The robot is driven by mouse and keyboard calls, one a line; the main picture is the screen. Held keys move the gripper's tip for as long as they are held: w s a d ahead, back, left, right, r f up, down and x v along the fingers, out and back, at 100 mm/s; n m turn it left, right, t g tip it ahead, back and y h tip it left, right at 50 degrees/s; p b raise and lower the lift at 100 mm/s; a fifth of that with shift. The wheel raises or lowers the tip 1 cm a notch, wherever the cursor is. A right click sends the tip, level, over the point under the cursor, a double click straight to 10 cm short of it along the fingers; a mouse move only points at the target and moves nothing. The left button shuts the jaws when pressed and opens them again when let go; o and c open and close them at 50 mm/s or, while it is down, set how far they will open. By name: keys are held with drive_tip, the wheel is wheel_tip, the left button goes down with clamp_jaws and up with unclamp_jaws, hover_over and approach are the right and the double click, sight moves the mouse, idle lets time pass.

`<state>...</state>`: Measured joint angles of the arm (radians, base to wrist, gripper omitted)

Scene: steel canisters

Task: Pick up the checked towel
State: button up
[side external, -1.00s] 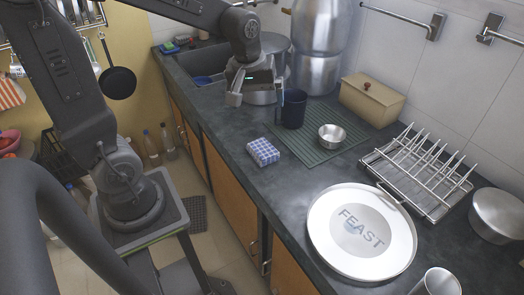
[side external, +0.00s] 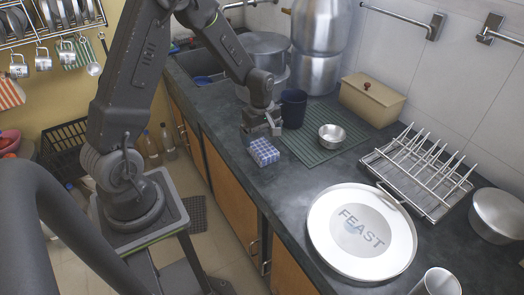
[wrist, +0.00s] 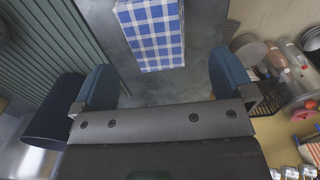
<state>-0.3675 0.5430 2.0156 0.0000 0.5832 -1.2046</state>
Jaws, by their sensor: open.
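The checked towel (side external: 263,152) is a folded blue-and-white block lying on the dark counter, near its front edge. It also shows at the top of the wrist view (wrist: 152,36), beyond and between my fingers. My gripper (side external: 260,133) is just behind the towel and close to it in the side view. In the wrist view my gripper (wrist: 165,85) has its two fingers spread wide, with bare counter between them. It is open and empty.
A dark blue cup (side external: 293,108) stands close behind my gripper, on a green ribbed mat (side external: 313,153) with a steel bowl (side external: 332,135). A large round tray (side external: 341,250), a wire rack (side external: 415,172) and a tan box (side external: 370,98) lie to the right. Counter between towel and tray is clear.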

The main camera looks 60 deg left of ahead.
sight(262, 147)
drive_tip(key=shift+w+a+f, duration=0.1)
drive_tip(key=shift+w+f, duration=0.05)
drive_tip(key=shift+f, duration=2.85)
drive_tip(key=shift+c, duration=0.3)
drive_tip(key=c, duration=1)
drive_tip(key=shift+r, duration=0.15)
drive_tip(key=r, duration=0.4)
drive_tip(key=shift+a+r, duration=0.15)
drive_tip(key=shift+a, duration=0.05)
drive_tip(key=s+a+r, duration=0.4)
drive_tip(key=s+a, duration=0.1)
drive_tip(key=s+a+r, duration=0.2)
drive_tip(key=s+a, duration=0.1)
drive_tip(key=shift+s+r, duration=0.15)
drive_tip(key=shift+r, duration=0.1)
